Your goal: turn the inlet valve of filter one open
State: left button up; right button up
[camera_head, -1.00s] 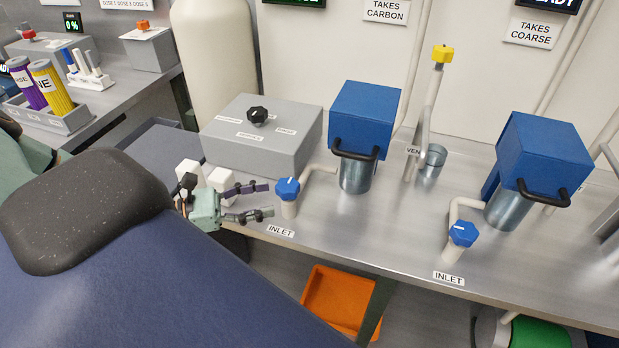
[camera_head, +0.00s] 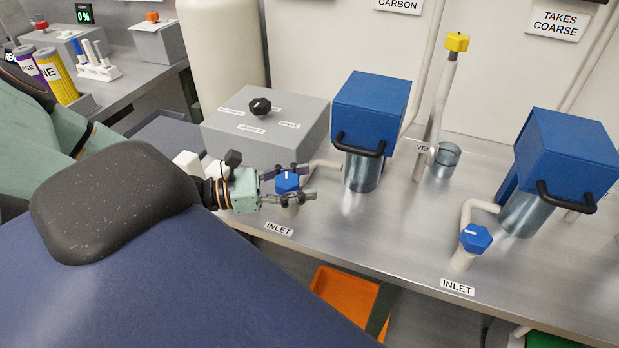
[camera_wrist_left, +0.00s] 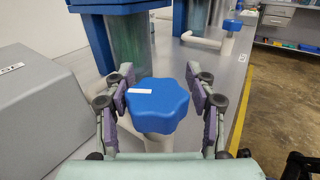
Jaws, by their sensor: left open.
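The nearer blue inlet valve knob (camera_head: 287,182) stands on a pale pipe beside the first blue filter housing (camera_head: 371,103). In the left wrist view the knob (camera_wrist_left: 157,104) is large, with a white mark on its top. My left gripper (camera_head: 300,182) is open, with its fingers on either side of the knob. In the left wrist view the fingers (camera_wrist_left: 163,95) flank the knob, with a visible gap on the right; contact on the left is unclear. A second blue inlet knob (camera_head: 475,238) stands by the right filter housing (camera_head: 566,160). My right gripper is not in view.
A grey box (camera_head: 264,127) with a black knob stands behind the gripper. A yellow-topped vent pipe (camera_head: 441,105) and a metal cup (camera_head: 445,160) stand between the filters. An orange bin (camera_head: 345,290) is below the bench (camera_head: 400,235). Bare bench lies between the two inlets.

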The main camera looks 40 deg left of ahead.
pick_arm(q)
jog(key=shift+w+d+f, duration=0.15)
jog(key=shift+w+d, duration=0.05)
jog(key=shift+d, duration=0.15)
jog(key=shift+w+a+f+b, duration=0.1)
jog(key=shift+w+a+b, duration=0.15)
jog(key=shift+w+b, duration=0.15)
jog(key=shift+w+d, duration=0.1)
jog(key=shift+d, duration=0.15)
jog(key=shift+d+r, duration=0.15)
jog(key=shift+r, duration=0.05)
jog(key=shift+c, duration=1)
jog(key=shift+a+f, duration=0.15)
jog(key=shift+a, duration=0.1)
jog(key=c, duration=0.3)
jog(key=shift+d, duration=0.1)
jog(key=c, duration=0.6)
